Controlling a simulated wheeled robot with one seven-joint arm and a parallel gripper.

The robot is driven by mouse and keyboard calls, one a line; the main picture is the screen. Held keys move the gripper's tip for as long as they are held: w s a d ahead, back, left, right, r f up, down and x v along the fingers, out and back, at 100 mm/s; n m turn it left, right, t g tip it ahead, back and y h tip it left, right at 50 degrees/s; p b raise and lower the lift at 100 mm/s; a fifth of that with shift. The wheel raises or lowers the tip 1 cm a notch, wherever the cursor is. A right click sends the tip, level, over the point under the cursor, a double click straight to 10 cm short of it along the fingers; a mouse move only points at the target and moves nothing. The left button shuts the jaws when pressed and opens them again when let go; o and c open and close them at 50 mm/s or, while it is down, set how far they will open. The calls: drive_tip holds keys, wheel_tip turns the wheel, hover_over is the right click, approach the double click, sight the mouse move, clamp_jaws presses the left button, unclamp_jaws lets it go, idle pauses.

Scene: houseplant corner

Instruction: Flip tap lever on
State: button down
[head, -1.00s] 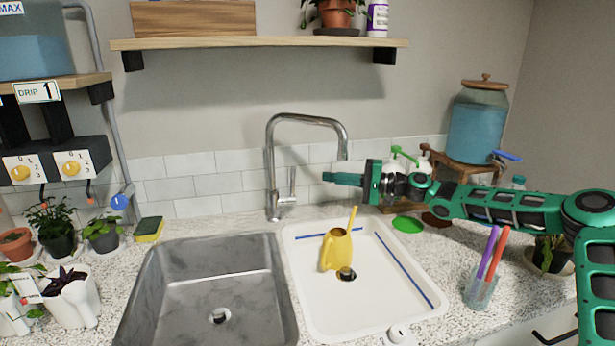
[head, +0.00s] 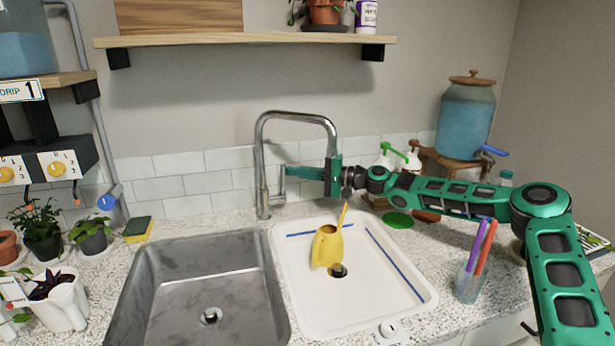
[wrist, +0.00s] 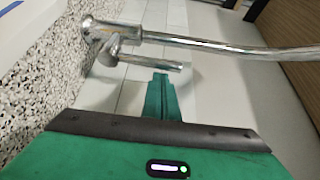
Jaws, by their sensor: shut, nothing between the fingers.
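The chrome tap (head: 261,165) stands upright behind the sinks, its curved spout over the white basin. Its short lever (head: 281,186) rises at the right of the tap's base. The wrist view shows the tap (wrist: 220,45) lying sideways, with the lever (wrist: 152,63) as the shorter rod beside it. My gripper (head: 287,171) is shut and empty, pointing left at the lever's upper part. In the wrist view its fingertips (wrist: 161,77) are right by the lever's free end. I cannot tell whether they touch it.
A yellow watering can (head: 327,246) stands in the white basin (head: 300,300); the steel sink (head: 210,260) is empty. A wooden shelf (head: 250,41) hangs above the tap.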

drive_tip(key=shift+w+a, duration=0.15)
drive_tip(key=shift+a, duration=0.5)
